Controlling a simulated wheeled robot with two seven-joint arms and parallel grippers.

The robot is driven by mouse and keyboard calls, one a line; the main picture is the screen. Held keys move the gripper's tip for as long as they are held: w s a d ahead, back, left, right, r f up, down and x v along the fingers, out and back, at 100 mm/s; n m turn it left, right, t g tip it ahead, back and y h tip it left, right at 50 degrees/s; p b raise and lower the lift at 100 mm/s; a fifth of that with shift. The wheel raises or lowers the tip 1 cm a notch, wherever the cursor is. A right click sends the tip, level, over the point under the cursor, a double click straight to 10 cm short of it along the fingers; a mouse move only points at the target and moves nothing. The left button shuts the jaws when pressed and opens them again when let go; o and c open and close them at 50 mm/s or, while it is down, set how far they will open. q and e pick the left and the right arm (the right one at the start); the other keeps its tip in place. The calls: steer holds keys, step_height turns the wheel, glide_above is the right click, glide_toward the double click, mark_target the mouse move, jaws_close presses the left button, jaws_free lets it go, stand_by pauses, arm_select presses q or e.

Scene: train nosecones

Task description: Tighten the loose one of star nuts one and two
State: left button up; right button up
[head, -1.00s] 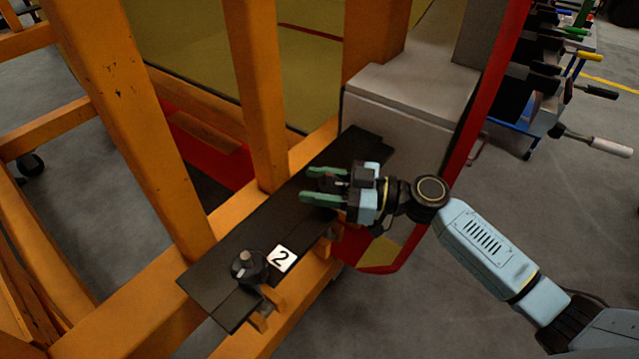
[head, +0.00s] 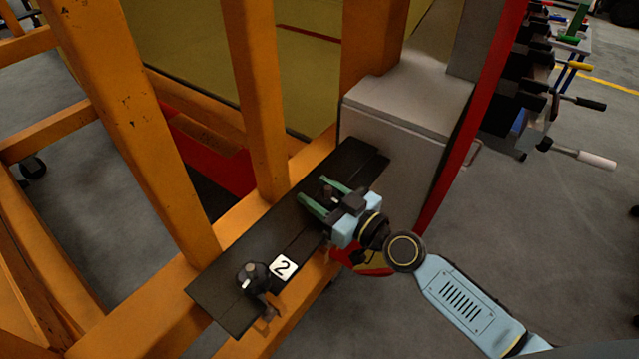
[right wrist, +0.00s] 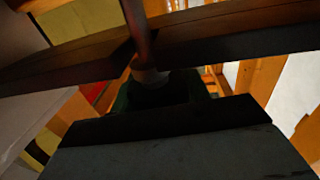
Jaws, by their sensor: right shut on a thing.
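In the right wrist view a rod (right wrist: 138,35) runs down to a grey end at the dark gripper. My left gripper is not in view.
The plate lies on an orange frame, with an orange upright (head: 255,100) close behind the gripper. A grey box (head: 405,115) and a red edge (head: 470,150) stand at the right. A tool rack (head: 530,100) is farther right. The floor at lower right is clear.

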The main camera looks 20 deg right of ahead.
steer(key=m+t+h+p, duration=0.1)
steer(key=h+p, duration=0.1)
steer(key=m+t+h+p, duration=0.1)
steer(key=m+h+p, duration=0.1)
steer(key=h+p, duration=0.1)
steer(key=m+h+p, duration=0.2)
steer(key=p, duration=0.1)
steer(key=shift+w+d+r+t+h, duration=0.1)
steer(key=shift+d+r+t+h, duration=0.2)
steer(key=shift+t+h, duration=0.1)
steer(key=shift+d+f+m+h+p, duration=0.1)
steer(key=shift+f+m+h+p, duration=0.05)
steer(key=shift+m+h+p, duration=0.8)
steer(key=shift+d+f+m+h, duration=0.15)
steer(key=shift+m+h, duration=0.6)
steer(key=shift+h, duration=0.8)
steer(key=shift+h+p, duration=0.3)
steer(key=shift+p, duration=0.05)
steer(key=shift+d, duration=0.1)
steer(key=o, duration=1)
